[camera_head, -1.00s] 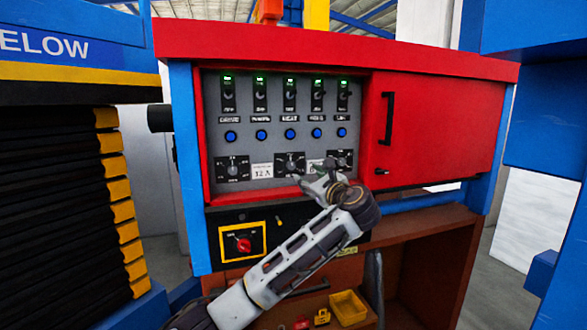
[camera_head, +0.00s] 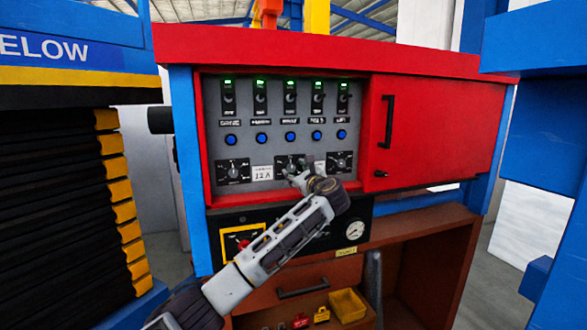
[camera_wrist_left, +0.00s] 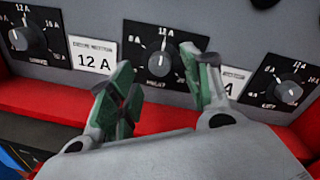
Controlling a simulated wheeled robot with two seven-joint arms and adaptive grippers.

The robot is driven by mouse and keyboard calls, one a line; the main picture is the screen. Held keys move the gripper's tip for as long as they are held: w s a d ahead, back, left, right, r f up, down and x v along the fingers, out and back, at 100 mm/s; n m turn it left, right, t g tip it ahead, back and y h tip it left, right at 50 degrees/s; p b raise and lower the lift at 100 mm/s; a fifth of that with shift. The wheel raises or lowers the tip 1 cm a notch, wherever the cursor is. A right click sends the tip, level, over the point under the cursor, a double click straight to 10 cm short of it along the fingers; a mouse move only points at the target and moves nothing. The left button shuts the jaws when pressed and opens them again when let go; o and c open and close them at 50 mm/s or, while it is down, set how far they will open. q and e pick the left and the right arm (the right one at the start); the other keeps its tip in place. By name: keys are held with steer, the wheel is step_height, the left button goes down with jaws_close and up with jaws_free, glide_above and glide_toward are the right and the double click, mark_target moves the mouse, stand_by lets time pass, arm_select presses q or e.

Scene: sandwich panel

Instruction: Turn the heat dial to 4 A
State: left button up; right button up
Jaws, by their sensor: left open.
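The middle dial (camera_head: 290,162) of three on the lower grey panel is black with a round knob; its caption in the left wrist view is blurred but looks like HEAT. In that view its knob (camera_wrist_left: 160,65) sits between my two green-padded fingers, with 8 A and 12 A marks above it. I cannot tell whether the fingers touch the knob. My right gripper is not in view.
A left dial (camera_head: 233,171) and a right dial (camera_head: 339,161) flank it. A 12 A card (camera_head: 262,173) is beside the left dial; another card (camera_wrist_left: 234,80) is partly hidden by a finger. Switches and blue buttons (camera_head: 290,133) are above. A red ledge runs below.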

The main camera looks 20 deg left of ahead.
mark_target(292, 169)
arm_select(q)
steer(key=shift+p+x, duration=0.4)
steer(key=shift+x, duration=1.25)
steer(key=c, duration=1.1)
